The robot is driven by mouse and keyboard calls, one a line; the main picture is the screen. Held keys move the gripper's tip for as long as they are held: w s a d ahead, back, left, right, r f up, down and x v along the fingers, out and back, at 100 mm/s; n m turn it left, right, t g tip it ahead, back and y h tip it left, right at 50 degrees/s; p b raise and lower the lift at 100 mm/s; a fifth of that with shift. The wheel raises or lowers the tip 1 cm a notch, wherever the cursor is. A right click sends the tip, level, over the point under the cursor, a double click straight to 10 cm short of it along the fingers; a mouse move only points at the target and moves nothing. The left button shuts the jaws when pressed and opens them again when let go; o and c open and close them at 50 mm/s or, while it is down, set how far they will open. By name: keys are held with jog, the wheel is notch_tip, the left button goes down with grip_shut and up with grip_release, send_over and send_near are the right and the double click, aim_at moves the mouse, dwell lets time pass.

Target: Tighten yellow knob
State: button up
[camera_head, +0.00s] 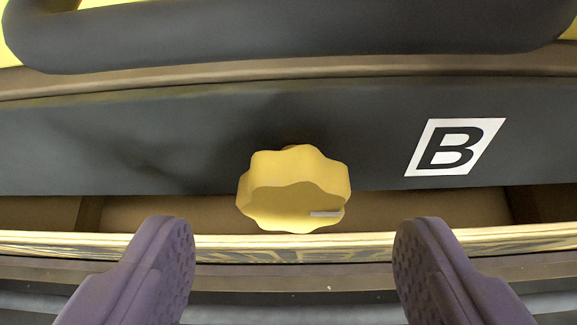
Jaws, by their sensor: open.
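The yellow knob (293,190) has a scalloped rim and sits at the middle of the view, on a dark panel (150,140). A small light mark on its face points to the right. My gripper (294,262) is open, with its purple fingers at the lower left and lower right of the knob. Both fingers are apart from the knob, with wide gaps on each side. Nothing is between the fingertips.
A white label with the letter B (455,147) is on the panel to the right of the knob. A thick dark bar (290,30) runs across the top. A pale ledge with a patterned edge (330,246) runs below the knob, behind my fingers.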

aim_at(303, 210)
jog(key=b+x, duration=0.1)
jog(key=x, duration=0.3)
jog(key=shift+b, duration=0.3)
jog(key=shift+c, duration=0.5)
jog(key=c, duration=1)
jog(key=shift+o, duration=0.2)
jog(key=m+y, duration=0.1)
jog(key=m, duration=0.1)
jog(key=m+y, duration=0.2)
jog(key=shift+d+f, duration=0.15)
jog(key=shift+d, duration=0.05)
jog(key=m+t+y, duration=0.1)
jog(key=m+y, duration=0.1)
jog(key=m, duration=0.2)
jog(key=shift+d+f, duration=0.1)
jog(key=shift+f, duration=0.05)
jog(key=shift+m+y, duration=0.3)
jog(key=shift+m, duration=0.1)
